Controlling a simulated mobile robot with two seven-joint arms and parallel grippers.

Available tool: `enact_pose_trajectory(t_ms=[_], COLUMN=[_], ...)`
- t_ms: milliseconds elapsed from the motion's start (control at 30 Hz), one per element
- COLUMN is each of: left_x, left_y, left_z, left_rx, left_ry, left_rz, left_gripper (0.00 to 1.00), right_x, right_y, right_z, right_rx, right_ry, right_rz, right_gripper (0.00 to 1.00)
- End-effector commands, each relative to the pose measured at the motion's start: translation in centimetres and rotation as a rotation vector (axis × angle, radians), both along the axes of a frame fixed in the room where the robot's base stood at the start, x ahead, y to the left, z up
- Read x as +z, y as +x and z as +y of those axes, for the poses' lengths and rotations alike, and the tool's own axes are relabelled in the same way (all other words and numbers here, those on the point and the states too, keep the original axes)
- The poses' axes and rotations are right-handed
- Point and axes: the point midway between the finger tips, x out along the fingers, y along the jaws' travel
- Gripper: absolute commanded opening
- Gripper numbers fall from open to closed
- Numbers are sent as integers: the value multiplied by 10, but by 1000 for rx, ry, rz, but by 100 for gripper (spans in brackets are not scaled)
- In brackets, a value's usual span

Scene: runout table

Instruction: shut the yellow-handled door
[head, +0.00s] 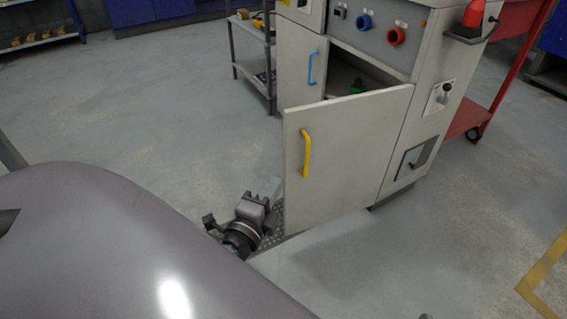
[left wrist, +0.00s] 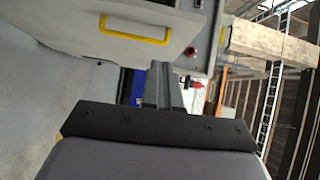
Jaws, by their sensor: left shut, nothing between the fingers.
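The yellow-handled door (head: 330,170) of the grey cabinet stands open in the head view, swung out with a dark gap above it. Its yellow handle (head: 306,153) is upright near the door's left edge. In the left wrist view the handle (left wrist: 135,38) shows at the top, on the pale door panel (left wrist: 130,12). My left gripper (head: 256,199) is low, just left of the door's lower left corner. It is shut and empty, and its fingers also show in the left wrist view (left wrist: 166,85). I cannot tell whether it touches the door. My right gripper is not in view.
A blue-handled door (head: 301,75) is left of the open one. A grey shelf rack (head: 256,50) stands behind the cabinet, and a red cart (head: 470,118) is at its right. The floor left of the cabinet is clear.

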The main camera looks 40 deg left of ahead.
Motion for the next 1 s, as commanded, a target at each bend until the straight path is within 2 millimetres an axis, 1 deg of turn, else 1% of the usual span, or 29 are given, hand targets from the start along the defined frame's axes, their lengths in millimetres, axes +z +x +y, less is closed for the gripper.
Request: enact_pose_trajectory(t_ms=[33, 167, 267, 533, 833, 900, 1000], left_x=[-3, 0, 1, 2, 1, 0, -1], left_y=[1, 6, 16, 55, 100, 106, 112], left_z=[1, 2, 4, 15, 26, 37, 48], left_rx=[1, 2, 2, 2, 2, 3, 3], left_ry=[15, 31, 31, 30, 30, 32, 31], left_rz=[-5, -9, -9, -8, -8, -6, -7], left_gripper=[0, 0, 0, 0, 0, 0, 0], right_x=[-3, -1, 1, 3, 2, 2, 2], right_y=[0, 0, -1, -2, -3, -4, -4], right_z=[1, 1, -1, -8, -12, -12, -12], right_rx=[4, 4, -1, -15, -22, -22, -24], right_ry=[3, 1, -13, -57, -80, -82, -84], right_rz=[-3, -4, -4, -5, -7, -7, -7], right_gripper=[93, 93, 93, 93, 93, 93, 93])
